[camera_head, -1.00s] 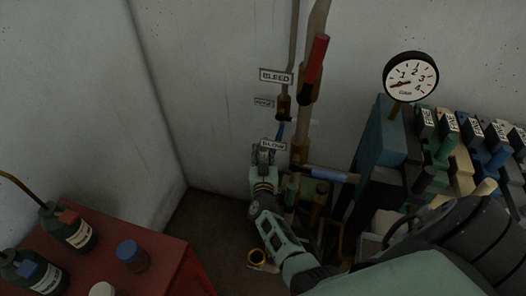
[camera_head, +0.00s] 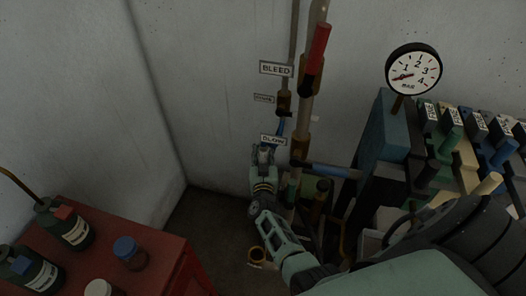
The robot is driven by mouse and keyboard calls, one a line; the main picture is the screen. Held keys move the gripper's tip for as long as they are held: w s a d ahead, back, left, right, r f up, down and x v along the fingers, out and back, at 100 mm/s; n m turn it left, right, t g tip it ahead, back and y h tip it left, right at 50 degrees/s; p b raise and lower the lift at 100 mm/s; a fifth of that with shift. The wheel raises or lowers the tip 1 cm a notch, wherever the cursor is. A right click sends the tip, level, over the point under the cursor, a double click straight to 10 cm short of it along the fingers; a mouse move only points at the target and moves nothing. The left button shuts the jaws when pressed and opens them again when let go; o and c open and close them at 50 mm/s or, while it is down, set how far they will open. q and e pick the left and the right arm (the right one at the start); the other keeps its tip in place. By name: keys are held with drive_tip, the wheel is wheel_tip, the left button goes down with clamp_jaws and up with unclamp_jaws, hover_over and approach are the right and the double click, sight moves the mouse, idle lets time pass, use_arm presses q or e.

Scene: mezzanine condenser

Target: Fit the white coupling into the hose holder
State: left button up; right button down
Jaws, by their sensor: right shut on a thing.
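My right gripper (camera_head: 264,156) is at the middle of the view, just below a small white label plate on the pipework. Its fingers point up and away from me and are shut on a small pale thing (camera_head: 265,153). The fingers hide most of that thing, and I cannot tell for sure that it is the white coupling. I cannot make out the hose holder with certainty among the pipes and the dim parts behind my arm. My left gripper is not in view.
Pipes with a red lever (camera_head: 318,48), a BLEED label (camera_head: 276,69) and a blue-handled valve (camera_head: 330,171) rise behind the gripper. A gauge (camera_head: 413,70) and a valve bank (camera_head: 383,130) stand right. A red cabinet (camera_head: 165,262) with bottles stands left. A brass ring (camera_head: 257,257) is low.

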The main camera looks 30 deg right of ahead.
drive_tip(key=shift+f+b, duration=1.6)
drive_tip(key=shift+f, duration=0.15)
drive_tip(key=c, duration=1.9)
unclamp_jaws()
drive_tip(key=shift+r, duration=0.1)
drive_tip(key=o, duration=0.5)
drive_tip(key=shift+o, duration=0.5)
